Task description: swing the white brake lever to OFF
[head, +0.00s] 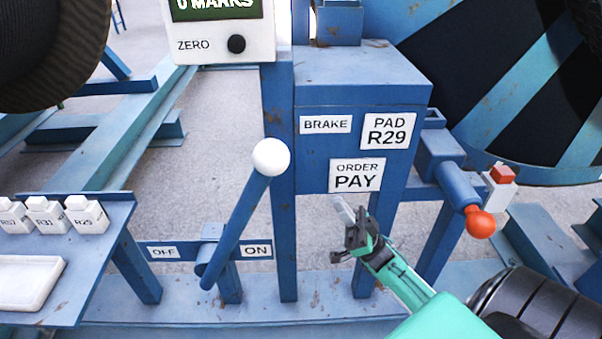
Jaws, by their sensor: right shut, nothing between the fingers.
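The brake lever (238,222) is a blue bar with a white ball knob (271,157) on its upper end. My left gripper is not in view.
A blue post (280,230) stands right behind the knob. A panel box (360,80) carries BRAKE, PAD R29 and ORDER PAY signs. An orange-knobbed handle (480,222) is at right. A shelf (95,262) with several white labelled blocks and a white tray (30,280) is at left.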

